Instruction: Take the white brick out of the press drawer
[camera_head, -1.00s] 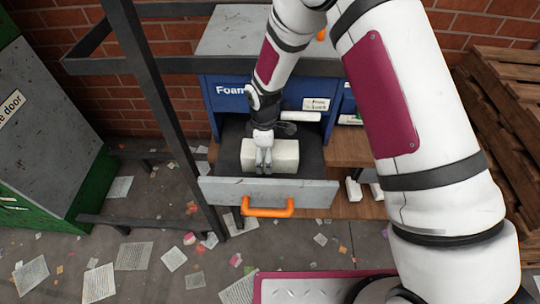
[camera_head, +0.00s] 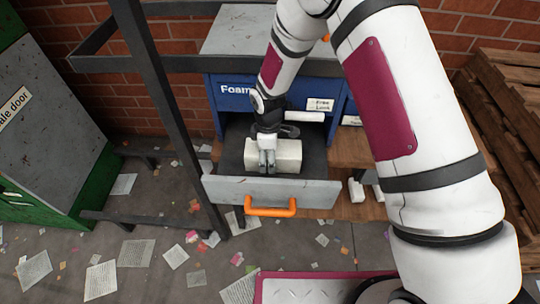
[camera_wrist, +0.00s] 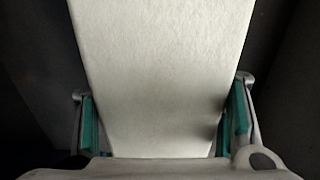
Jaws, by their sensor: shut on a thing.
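The white brick (camera_head: 289,155) lies in the open press drawer (camera_head: 275,190), which has a grey front and an orange handle (camera_head: 270,208). My gripper (camera_head: 267,160) reaches down from above and is shut on the brick near its left part. In the wrist view the brick (camera_wrist: 162,70) fills the middle, with the teal pads of my gripper (camera_wrist: 163,125) on either side of it. I cannot tell whether the brick still touches the drawer floor.
The blue press (camera_head: 235,95) stands behind the drawer, with a white bar (camera_head: 305,117) above the drawer's back. A dark metal frame (camera_head: 165,110) rises at the left. White pieces (camera_head: 356,190) lie right of the drawer. Papers litter the floor.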

